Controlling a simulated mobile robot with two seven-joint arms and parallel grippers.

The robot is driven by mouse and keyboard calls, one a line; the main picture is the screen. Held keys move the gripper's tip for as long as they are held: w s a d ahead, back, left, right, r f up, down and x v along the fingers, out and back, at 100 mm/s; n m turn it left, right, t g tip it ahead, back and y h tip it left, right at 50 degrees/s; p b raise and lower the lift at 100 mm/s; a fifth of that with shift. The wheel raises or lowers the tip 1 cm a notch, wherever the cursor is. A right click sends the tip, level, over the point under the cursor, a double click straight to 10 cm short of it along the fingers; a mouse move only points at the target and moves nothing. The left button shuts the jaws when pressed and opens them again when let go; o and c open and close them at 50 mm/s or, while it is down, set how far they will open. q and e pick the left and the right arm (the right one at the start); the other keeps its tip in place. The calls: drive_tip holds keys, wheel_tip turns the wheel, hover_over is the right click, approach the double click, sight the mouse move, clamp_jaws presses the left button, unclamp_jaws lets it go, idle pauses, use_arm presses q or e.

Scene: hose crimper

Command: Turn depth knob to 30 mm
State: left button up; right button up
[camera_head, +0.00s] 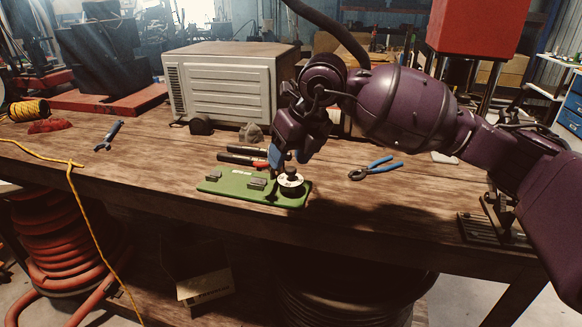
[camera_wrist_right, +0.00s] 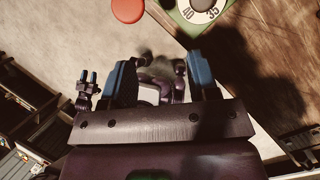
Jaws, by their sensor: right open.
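The depth knob is a black knob on a white dial (camera_head: 290,182) at the right end of a green base plate (camera_head: 235,190), which lies on the wooden workbench. In the right wrist view the dial (camera_wrist_right: 199,9) is cut by the top edge, with 40 and 35 readable on it; the pointer setting is not clear. My right gripper (camera_head: 289,157) has blue fingertips and is just above the knob in the head view. In the right wrist view the gripper (camera_wrist_right: 163,82) is open, with nothing seen held between its fingers.
Dark-handled tools (camera_head: 240,157) lie behind the plate. Blue-handled pliers (camera_head: 376,167) lie to its right, and a wrench (camera_head: 109,136) at the left. A white metal box (camera_head: 225,85) stands behind. The bench's front edge is close in front of the plate.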

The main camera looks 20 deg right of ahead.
sight(291, 169)
drive_tip(key=w+d+r+t+h, duration=0.1)
drive_tip(key=w+d+r+h, duration=0.1)
drive_tip(key=d+r, duration=0.1)
drive_tip(key=shift+m, duration=0.4)
drive_tip(key=b+x, duration=0.2)
drive_tip(key=x, duration=0.7)
drive_tip(key=shift+d, duration=0.15)
drive_tip(key=shift+w+f, duration=0.3)
drive_tip(key=shift+f, duration=0.15)
